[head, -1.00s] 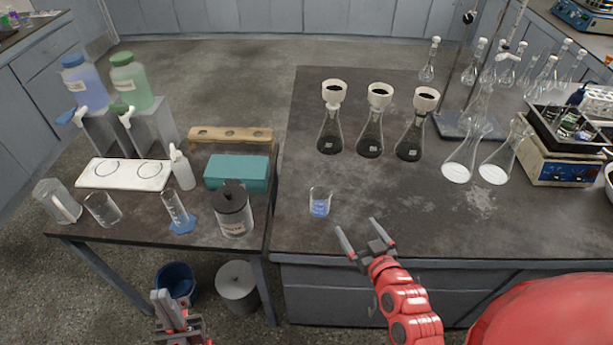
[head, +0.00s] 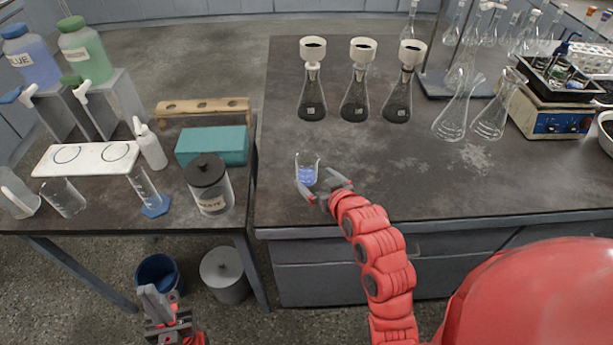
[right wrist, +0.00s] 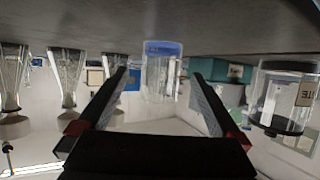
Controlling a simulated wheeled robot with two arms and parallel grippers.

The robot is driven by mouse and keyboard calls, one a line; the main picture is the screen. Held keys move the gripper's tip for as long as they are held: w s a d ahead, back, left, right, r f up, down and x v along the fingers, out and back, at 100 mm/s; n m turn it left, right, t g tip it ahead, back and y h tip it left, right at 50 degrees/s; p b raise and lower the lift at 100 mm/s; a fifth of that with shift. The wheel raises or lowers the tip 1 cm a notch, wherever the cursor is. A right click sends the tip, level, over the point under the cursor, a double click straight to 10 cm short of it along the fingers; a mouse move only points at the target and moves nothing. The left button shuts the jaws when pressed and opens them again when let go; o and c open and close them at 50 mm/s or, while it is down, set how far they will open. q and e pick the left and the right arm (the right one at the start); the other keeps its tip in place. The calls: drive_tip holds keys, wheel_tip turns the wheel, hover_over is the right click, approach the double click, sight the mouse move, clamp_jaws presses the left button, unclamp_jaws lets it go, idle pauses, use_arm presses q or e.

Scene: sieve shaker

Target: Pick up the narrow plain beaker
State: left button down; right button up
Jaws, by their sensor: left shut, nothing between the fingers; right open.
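A small clear beaker (head: 307,174) with blue liquid stands upright near the front left corner of the right bench. My right gripper (head: 317,183) is open and level with it, its fingers pointing at it from the near right. In the right wrist view, which is upside down, the beaker (right wrist: 161,72) appears between the two open fingers, with a gap on each side. An empty clear beaker (head: 62,198) stands on the left table, beside a clear jug (head: 17,197). My left gripper (head: 152,297) is shut and empty, low in front of the left table.
Three flasks with funnels (head: 355,98) stand behind the beaker. The left table holds a measuring cylinder (head: 146,190), a lidded jar (head: 210,188), a teal box (head: 212,146) and a white wash bottle (head: 150,147). The bench right of my right gripper is clear.

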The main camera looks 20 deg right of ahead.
sight(311, 174)
drive_tip(key=shift+r+p+x, duration=0.15)
drive_tip(key=shift+p+x, duration=0.25)
drive_tip(key=shift+x, duration=1.05)
drive_tip(key=shift+r+p+x, duration=0.15)
drive_tip(key=shift+p+x, duration=0.2)
drive_tip(key=shift+x, duration=1.05)
drive_tip(key=shift+w+a, duration=0.1)
drive_tip(key=shift+a, duration=0.05)
drive_tip(key=c, duration=1.5)
